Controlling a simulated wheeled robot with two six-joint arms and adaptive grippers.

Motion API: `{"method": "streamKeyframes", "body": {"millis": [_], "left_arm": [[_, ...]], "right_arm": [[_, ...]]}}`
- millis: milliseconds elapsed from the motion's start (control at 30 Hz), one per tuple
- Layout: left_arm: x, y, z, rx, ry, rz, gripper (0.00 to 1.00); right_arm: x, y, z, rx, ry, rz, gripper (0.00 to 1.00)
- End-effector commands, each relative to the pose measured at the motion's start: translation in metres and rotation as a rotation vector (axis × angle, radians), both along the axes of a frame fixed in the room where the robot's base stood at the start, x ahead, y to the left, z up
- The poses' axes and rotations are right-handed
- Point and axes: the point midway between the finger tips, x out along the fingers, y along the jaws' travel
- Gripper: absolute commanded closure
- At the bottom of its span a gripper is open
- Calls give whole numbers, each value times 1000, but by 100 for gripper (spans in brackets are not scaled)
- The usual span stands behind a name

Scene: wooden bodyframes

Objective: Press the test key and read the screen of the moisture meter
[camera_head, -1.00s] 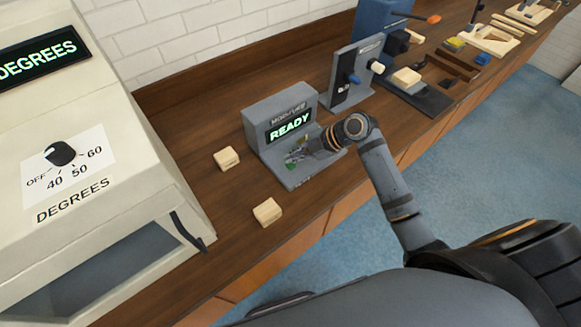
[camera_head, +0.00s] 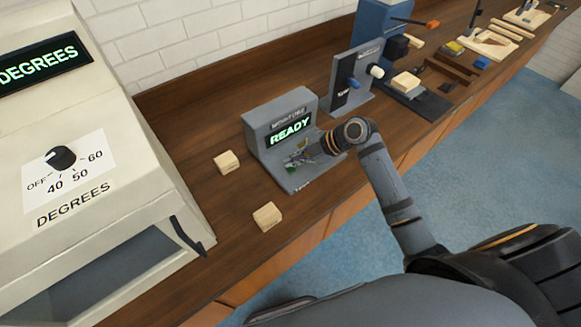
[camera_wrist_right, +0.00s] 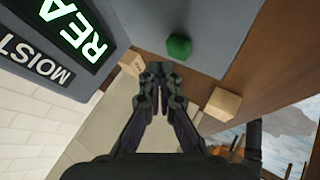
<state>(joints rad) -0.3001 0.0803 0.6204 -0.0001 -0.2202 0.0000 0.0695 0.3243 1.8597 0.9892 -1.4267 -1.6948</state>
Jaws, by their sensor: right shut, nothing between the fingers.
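The grey moisture meter (camera_head: 259,130) stands on the wooden bench. Its screen (camera_head: 289,130) reads READY in green letters; the right wrist view shows part of the screen (camera_wrist_right: 72,25) at the upper left. The green test key (camera_wrist_right: 178,47) sits on the meter's grey base, just beyond the fingertips in that view. My right gripper (camera_head: 297,158) is over the base, in front of the screen. Its fingers (camera_wrist_right: 160,72) are together and empty, and partly cover the base in the head view. I cannot tell whether they touch the key. My left gripper is out of view.
Two wooden blocks (camera_head: 227,162) (camera_head: 267,216) lie left of and in front of the meter. A cream oven-like cabinet (camera_head: 120,150) marked DEGREES fills the left. A grey upright panel device (camera_head: 352,80) stands right of the meter. The bench's front edge is close.

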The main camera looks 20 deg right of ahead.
Motion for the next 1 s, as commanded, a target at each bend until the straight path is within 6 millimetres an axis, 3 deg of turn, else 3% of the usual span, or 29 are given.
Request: {"method": "streamKeyframes", "body": {"millis": [1000], "left_arm": [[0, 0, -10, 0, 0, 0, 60]], "right_arm": [[0, 0, -10, 0, 0, 0, 100]]}}
